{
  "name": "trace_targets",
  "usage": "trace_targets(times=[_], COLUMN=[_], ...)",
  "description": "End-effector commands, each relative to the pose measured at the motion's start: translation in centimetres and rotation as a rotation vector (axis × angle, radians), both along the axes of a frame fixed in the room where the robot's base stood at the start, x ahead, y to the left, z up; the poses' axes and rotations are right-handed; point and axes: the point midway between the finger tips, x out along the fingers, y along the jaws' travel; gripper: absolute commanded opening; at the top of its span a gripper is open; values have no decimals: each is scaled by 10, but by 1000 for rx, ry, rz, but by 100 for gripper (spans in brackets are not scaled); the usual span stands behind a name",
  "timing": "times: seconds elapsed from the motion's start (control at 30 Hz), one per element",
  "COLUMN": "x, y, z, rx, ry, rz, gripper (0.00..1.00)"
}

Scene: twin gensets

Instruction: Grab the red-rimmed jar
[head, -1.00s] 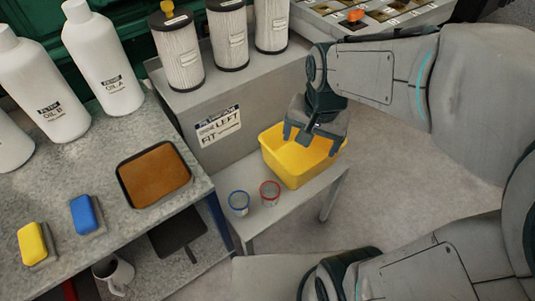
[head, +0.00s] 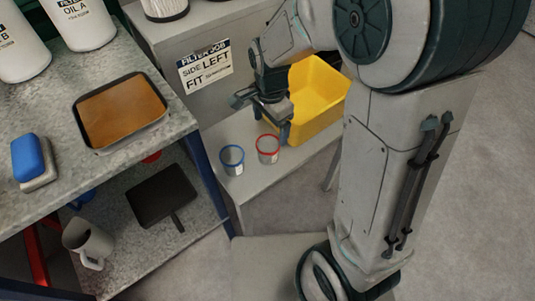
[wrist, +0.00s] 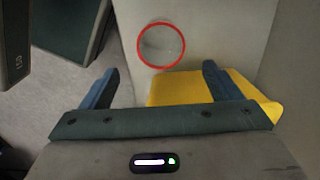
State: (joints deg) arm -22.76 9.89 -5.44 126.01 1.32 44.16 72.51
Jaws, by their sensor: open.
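The red-rimmed jar (head: 268,149) stands upright on a low grey bench, just right of a blue-rimmed jar (head: 231,160). In the wrist view the red-rimmed jar (wrist: 161,46) shows from above as a red ring, ahead of and between the two fingers. My gripper (head: 260,122) is open and empty, above and behind the jar in the head view and apart from it. In the wrist view my gripper (wrist: 157,88) has its fingers spread wide. The blue-rimmed jar is not in the wrist view.
A yellow bin (head: 318,100) stands on the bench close to my gripper's right; it also shows under the right finger in the wrist view (wrist: 190,88). A grey box with a label (head: 205,66) rises behind. A worktop with a brown-filled tray (head: 122,110) is at left.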

Motion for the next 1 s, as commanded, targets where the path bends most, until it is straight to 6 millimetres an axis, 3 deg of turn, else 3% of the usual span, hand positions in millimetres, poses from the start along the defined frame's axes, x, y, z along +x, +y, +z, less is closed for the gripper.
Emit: trace_targets(times=[0.03, 0.2, 0.47, 0.8, 1.0], x=[-1, -1, 0, -2, -2], y=[0, 0, 1, 5, 6], z=[-16, -44, -58, -103, -105], rx=[-1, -1, 0, -1, 0], ry=[4, 3, 0, 3, 0], rz=[0, 1, 2, 1, 2], gripper=[84, 84, 84, 84, 84])
